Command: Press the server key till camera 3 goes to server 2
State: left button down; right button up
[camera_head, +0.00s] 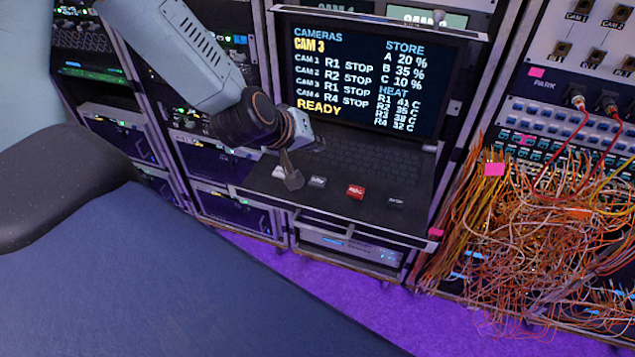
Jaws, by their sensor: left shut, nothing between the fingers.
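The screen (375,75) of the console reads CAMERAS, CAM 3 and READY. Below the keyboard is a row of keys: a pale key (278,172), a grey key (317,182), a red key (355,191) and a dark key (395,202). Their labels are too small to read surely. My right gripper is out of view.
The dark keyboard (365,162) lies between the screen and the keys. At right, a patch panel (575,120) marked PARK has a dense tangle of orange and yellow cables (540,230) hanging down. Server racks (215,155) stand at left. Purple floor (440,310) lies in front.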

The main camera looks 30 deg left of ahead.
pick_arm(q)
jog(key=b, duration=0.4)
send_over(315, 183)
notch_tip(315, 183, down, 5)
jog(key=shift+r, duration=0.15)
jog(key=shift+f+b, duration=1.4)
jog(key=shift+f, duration=0.15)
jog(key=shift+f+b, duration=0.3)
jog(key=shift+f, duration=0.05)
jog(key=shift+f+b, duration=0.35)
jog(key=shift+f, duration=0.1)
dwell(0.5)
jog(key=shift+r, duration=0.1)
jog(key=shift+r+p, duration=0.8)
jog(key=shift+p, duration=0.1)
